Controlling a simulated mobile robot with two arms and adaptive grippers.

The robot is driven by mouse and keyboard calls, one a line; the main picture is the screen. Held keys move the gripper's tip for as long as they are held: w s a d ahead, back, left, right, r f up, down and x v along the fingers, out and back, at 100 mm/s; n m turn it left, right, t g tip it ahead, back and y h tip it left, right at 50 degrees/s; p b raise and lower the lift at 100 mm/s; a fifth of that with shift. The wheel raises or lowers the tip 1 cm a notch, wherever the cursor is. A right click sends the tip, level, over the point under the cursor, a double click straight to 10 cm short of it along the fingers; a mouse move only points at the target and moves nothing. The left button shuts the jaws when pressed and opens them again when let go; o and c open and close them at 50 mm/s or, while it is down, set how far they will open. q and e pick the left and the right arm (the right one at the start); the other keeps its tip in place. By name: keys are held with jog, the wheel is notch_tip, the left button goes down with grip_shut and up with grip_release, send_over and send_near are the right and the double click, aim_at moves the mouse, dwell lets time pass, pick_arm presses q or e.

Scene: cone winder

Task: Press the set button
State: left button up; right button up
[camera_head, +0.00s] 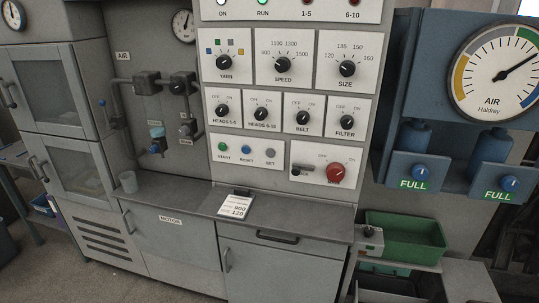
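The set button (270,152) is a small round grey button. It sits at the right end of a row of three on the white button plate (257,161), low on the grey control panel, with the label SET under it. To its left are the blue reset button (244,152) and the green start button (222,147). The set button is unobstructed in the head view. I cannot tell whether it is pressed in. Neither of my grippers is in view.
A red rotary switch (335,172) sits right of the buttons, with several black knobs above. A ledge with a card (236,206) juts out below the panel.

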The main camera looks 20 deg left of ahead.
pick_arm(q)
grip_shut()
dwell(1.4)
